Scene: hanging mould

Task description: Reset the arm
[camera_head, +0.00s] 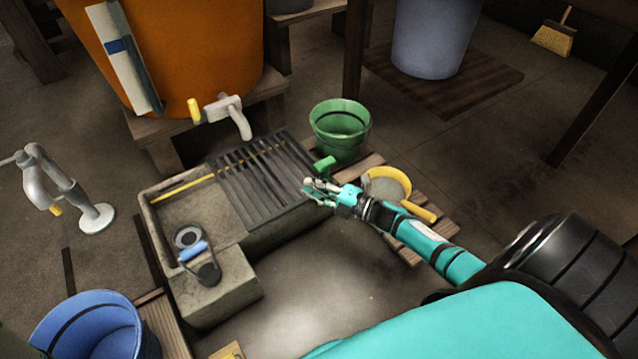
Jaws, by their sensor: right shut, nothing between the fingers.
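My right gripper (319,191) is at the end of the teal arm that comes in from the lower right. It is shut and empty. It appears over the right end of the slatted rack (265,178), just below a green block-like piece (325,164); whether it touches either I cannot tell. My left gripper is not in view.
A stone basin (215,290) holds the rack and a blue-handled tool (194,251). A green bucket (340,128) and a yellow-rimmed sieve or pan (387,185) stand beyond my right arm. A tap (235,117) juts from an orange barrel (205,50). A blue bucket (90,325) is lower left.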

